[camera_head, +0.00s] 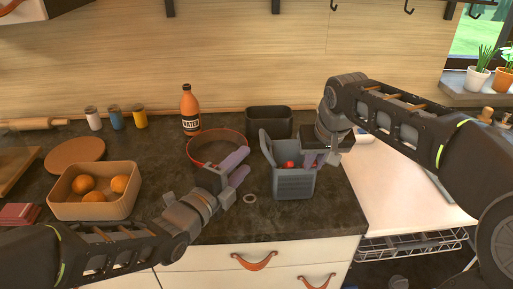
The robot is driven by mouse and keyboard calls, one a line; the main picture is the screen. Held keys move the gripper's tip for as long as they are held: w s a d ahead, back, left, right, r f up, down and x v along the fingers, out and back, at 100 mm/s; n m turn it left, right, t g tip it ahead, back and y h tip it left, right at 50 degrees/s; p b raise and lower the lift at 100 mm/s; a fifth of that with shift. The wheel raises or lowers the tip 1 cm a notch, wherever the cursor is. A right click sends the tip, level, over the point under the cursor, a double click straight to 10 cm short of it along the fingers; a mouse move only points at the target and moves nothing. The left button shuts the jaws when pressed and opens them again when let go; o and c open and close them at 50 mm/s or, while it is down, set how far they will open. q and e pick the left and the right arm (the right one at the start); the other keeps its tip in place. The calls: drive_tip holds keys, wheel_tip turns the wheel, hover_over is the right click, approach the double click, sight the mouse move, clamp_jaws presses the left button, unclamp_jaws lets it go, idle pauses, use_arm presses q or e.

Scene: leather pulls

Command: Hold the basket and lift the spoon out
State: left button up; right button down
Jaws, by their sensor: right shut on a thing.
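A grey basket (293,184) stands near the counter's front edge, right of the middle. Something red (289,164) shows inside it. A grey rounded piece (266,147) rises at its back left; I cannot tell whether it is a handle or part of the spoon. No spoon shows clearly. My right gripper (315,159) comes down at the basket's right side and is shut on its rim; the fingers partly cover the rim. My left gripper (237,168) is left of the basket, apart from it, with its fingers spread and nothing seen between them.
A dark bin (268,116) stands behind the basket. A box with oranges (95,208) stands left. A small ring (250,199) lies in front.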

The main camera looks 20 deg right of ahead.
sight(261, 141)
use_arm(q)
drive_tip(key=x, duration=0.9)
drive_tip(key=shift+d, duration=0.15)
clamp_jaws()
idle(1.5)
use_arm(e)
wheel_tip(261, 141, up, 14)
drive_tip(key=shift+f, duration=0.2)
idle(0.7)
